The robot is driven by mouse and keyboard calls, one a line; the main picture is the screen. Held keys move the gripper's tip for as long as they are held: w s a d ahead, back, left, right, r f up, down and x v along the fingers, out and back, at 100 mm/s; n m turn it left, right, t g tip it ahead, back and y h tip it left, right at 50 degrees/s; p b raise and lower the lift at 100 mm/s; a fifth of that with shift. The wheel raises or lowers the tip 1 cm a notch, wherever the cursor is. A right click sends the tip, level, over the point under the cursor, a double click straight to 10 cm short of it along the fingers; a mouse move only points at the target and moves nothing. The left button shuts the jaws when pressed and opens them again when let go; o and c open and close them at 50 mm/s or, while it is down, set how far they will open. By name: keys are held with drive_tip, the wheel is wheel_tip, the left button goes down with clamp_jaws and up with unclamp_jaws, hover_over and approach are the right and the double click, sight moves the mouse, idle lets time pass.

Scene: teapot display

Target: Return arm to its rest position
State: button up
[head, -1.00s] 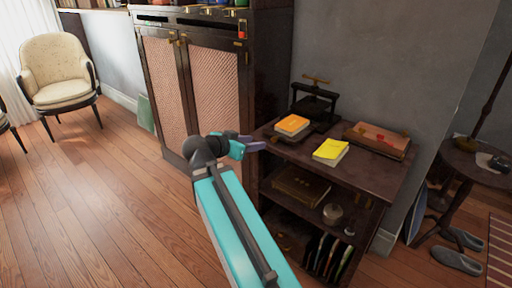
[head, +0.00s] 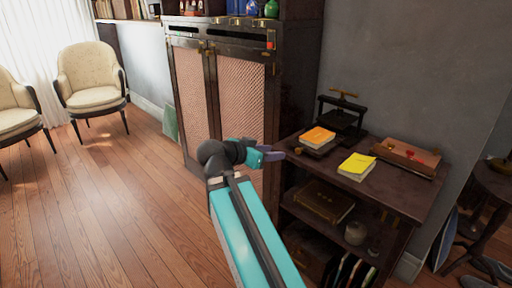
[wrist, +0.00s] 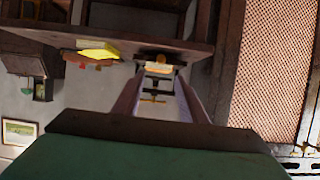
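My gripper (head: 274,155) is at the end of my teal and dark arm, in front of the dark cabinet and just left of the low shelf unit's top. In the wrist view, its two purple fingers (wrist: 158,88) stand apart with nothing held between them. The background seen between the fingers includes the black press (wrist: 155,85) and an orange book (wrist: 158,69), both beyond the gripper. My forearm reaches up from the bottom of the head view.
The shelf unit (head: 398,190) holds the press (head: 342,115), an orange book (head: 318,137), a yellow book (head: 356,167) and a brown case (head: 405,156). The cabinet (head: 190,90) stands behind. Open wooden floor (head: 110,200) lies left, with two cream chairs (head: 92,80) beyond.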

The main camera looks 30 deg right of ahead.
drive_tip(key=s+a+f+n+g+y+p, duration=0.1)
drive_tip(key=s+a+f+n+p, duration=0.2)
drive_tip(key=f, duration=0.6)
drive_tip(key=s+a+f+n+g+y+p, duration=0.1)
drive_tip(key=s+a+f+g+y+p, duration=0.15)
drive_tip(key=f+p, duration=0.5)
drive_tip(key=s+a+f+n+y+p, duration=0.1)
drive_tip(key=s+a+f+p, duration=0.15)
drive_tip(key=f, duration=0.75)
drive_tip(key=s+a+f+n+g+y+p, duration=0.2)
drive_tip(key=s+a+f+n+y+p, duration=0.1)
drive_tip(key=s+a+f, duration=0.6)
drive_tip(key=s+a+f+n+g+y+p, duration=0.2)
drive_tip(key=s+a+f+n+y, duration=0.3)
drive_tip(key=s, duration=0.8)
drive_tip(key=shift+s+a+f+n+g+p, duration=0.2)
drive_tip(key=shift+a+f+n+g+p, duration=0.3)
drive_tip(key=shift+a+f+n, duration=1.25)
drive_tip(key=shift+a+f+m+y, duration=0.25)
drive_tip(key=shift+a+f+m, duration=0.15)
drive_tip(key=shift+a+m, duration=0.3)
